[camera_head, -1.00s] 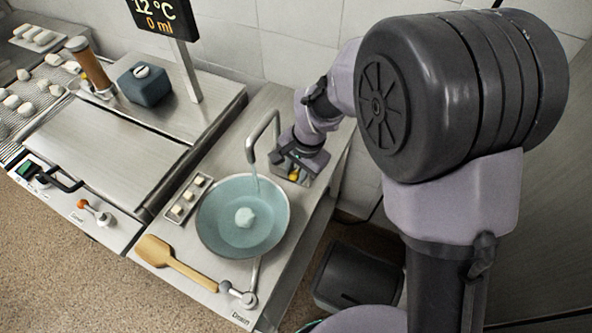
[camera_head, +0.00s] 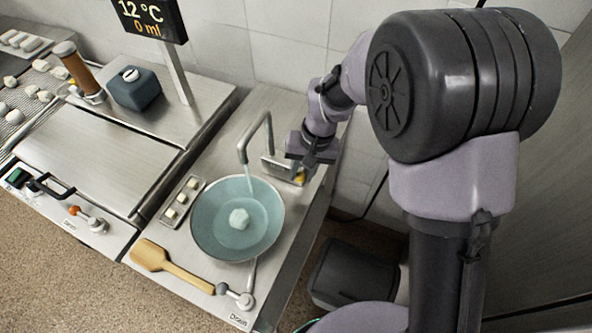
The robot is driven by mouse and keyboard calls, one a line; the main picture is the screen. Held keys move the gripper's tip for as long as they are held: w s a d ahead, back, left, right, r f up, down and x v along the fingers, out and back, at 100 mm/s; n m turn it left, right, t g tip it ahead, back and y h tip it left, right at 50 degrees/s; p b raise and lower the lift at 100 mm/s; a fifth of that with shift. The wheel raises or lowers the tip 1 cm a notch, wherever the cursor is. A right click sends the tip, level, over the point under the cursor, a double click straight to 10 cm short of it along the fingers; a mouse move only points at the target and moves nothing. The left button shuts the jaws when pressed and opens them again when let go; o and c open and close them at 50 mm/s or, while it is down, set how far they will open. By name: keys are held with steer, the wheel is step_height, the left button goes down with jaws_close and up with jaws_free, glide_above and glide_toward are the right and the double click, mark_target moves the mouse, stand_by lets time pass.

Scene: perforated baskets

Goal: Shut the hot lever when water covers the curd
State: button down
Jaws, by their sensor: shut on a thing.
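The white curd lump (camera_head: 239,218) sits in the blue-grey round basin (camera_head: 207,232), with pale blue water (camera_head: 262,222) around it. Its top still shows pale; I cannot tell whether water covers it. A thin water stream (camera_head: 249,184) falls from the bent metal spout (camera_head: 243,148) into the basin. My gripper (camera_head: 302,163) is at the tap base behind and right of the basin, shut on what looks like a tap lever. The lever is mostly hidden by my gripper; a yellow part (camera_head: 299,177) shows just below.
A wooden paddle (camera_head: 152,256) lies front left of the basin, beside the drain lever (camera_head: 240,298). A small tray of white cubes (camera_head: 180,199) stands left. The display (camera_head: 150,16) reads 12 °C and 0 ml. A dark bin (camera_head: 355,272) stands below right.

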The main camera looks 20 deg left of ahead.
steer(key=shift+w+d+n+g+h+p, duration=0.35)
steer(key=shift+w+n+p, duration=0.55)
steer(key=shift+n, duration=1)
steer(key=shift+w+d+n+g+h+p, duration=0.1)
steer(key=shift+w+d+n+p, duration=0.75)
steer(key=shift+n, duration=1.05)
steer(key=shift+w+d+n+g+h+p, duration=0.2)
steer(key=shift+w+n+p, duration=0.3)
steer(key=shift+n+p, duration=1.05)
steer(key=shift+n+b, duration=0.3)
steer(key=shift+n, duration=0.15)
steer(key=c, duration=1.1)
jaws_free()
steer(key=shift+c, duration=0.2)
